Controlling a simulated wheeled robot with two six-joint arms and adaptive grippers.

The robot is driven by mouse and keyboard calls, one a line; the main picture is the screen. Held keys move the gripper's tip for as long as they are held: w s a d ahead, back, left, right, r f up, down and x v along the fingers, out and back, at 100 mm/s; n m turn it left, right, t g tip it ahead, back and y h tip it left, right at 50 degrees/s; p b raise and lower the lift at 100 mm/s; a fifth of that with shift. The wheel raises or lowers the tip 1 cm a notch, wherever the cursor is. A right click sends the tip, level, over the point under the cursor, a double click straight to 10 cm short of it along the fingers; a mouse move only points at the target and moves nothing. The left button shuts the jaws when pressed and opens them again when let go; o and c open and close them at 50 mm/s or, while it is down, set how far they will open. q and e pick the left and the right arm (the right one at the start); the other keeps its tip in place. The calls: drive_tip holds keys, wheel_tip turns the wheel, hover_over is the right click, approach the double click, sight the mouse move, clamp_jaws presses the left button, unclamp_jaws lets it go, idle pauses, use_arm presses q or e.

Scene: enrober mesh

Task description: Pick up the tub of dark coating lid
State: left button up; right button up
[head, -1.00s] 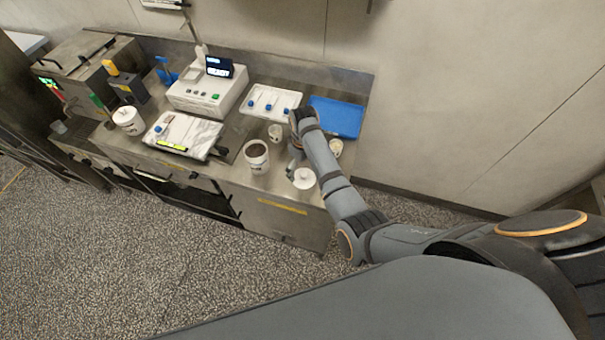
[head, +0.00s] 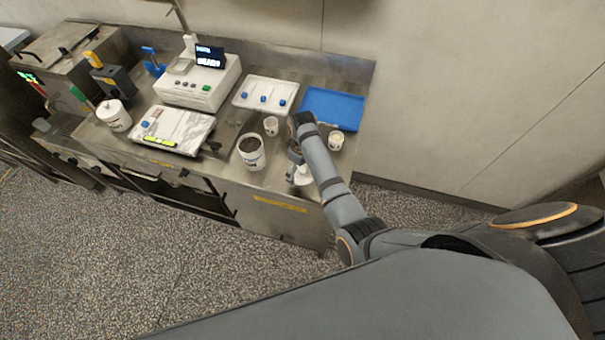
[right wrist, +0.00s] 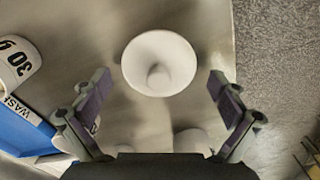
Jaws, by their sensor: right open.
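The lid, a white disc with a small central knob (right wrist: 158,62), lies on the steel counter in the right wrist view. In the head view the lid (head: 302,178) is at the counter's front right, partly hidden by my arm. The white tub of dark coating (head: 251,153) stands open left of it. My right gripper (right wrist: 160,84) is open and empty. Its fingers are spread either side of the lid's near side in the picture, apart from it. In the head view my right gripper (head: 296,160) is beside the lid. My left gripper is out of view.
A small cup (head: 271,125) stands behind the tub, and another cup (head: 336,140) right of my arm. A blue tray (head: 333,108) lies behind.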

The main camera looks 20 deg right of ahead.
drive_tip(key=c, duration=0.5)
drive_tip(key=shift+w+f, duration=0.1)
drive_tip(key=c, duration=0.4)
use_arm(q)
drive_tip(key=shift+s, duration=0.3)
use_arm(e)
drive_tip(key=shift+s, duration=0.2)
drive_tip(key=c, duration=1)
drive_tip(key=shift+o, duration=0.2)
